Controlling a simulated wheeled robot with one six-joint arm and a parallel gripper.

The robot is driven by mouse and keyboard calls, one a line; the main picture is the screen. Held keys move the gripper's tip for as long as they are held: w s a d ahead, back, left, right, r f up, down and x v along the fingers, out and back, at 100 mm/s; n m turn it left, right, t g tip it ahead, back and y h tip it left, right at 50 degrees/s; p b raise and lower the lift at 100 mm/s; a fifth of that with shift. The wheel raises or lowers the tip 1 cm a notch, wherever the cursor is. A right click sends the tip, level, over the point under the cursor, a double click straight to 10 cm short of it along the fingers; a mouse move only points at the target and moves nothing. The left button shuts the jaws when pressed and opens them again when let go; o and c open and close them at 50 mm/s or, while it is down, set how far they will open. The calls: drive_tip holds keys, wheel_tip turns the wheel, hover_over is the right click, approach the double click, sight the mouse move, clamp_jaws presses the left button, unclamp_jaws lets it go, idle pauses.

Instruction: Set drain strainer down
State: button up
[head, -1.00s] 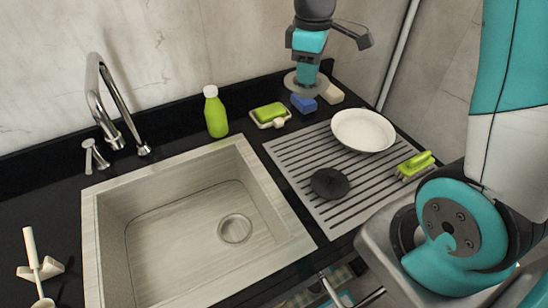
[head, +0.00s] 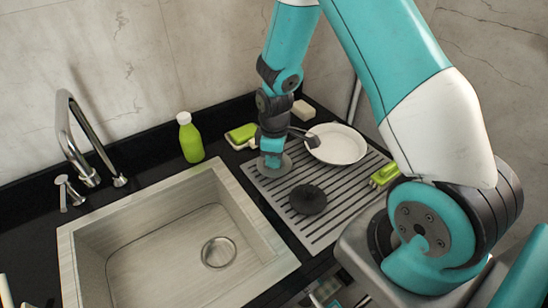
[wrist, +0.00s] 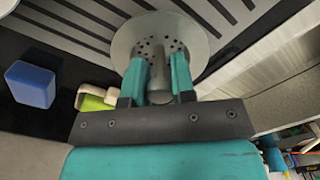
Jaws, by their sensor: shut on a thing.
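The drain strainer (head: 284,168) is a round grey metal disc. The wrist view shows its wide rim (wrist: 160,24), a ring of small holes and a central knob. My gripper (head: 271,160) is shut on that knob, with a teal finger on either side in the wrist view (wrist: 160,82). The strainer is over the back-left part of the grooved drainboard (head: 322,234). It looks low and roughly level, but I cannot tell whether it touches the surface. My gripper hides part of the disc in the head view.
A black round stopper (head: 307,199) lies in front of the strainer, and a white plate (head: 340,142) to its right. The sink (head: 150,256) is left.

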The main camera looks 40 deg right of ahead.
drive_tip(key=shift+f, duration=0.4)
drive_tip(key=shift+f, duration=0.15)
drive_tip(key=o, duration=0.9)
wheel_tip(320, 180, up, 12)
drive_tip(key=shift+f+b, duration=0.1)
drive_tip(key=shift+b, duration=0.85)
drive_tip(key=s+a+r+m+y, duration=0.1)
drive_tip(key=s+a+r+y, duration=0.1)
drive_tip(key=s+a+r, duration=0.5)
drive_tip(key=s+a+r+m+y, duration=0.1)
drive_tip(key=s+a+r+y, duration=0.1)
drive_tip(key=s+a+r, duration=0.5)
drive_tip(key=s+a, duration=0.3)
drive_tip(key=s, duration=0.4)
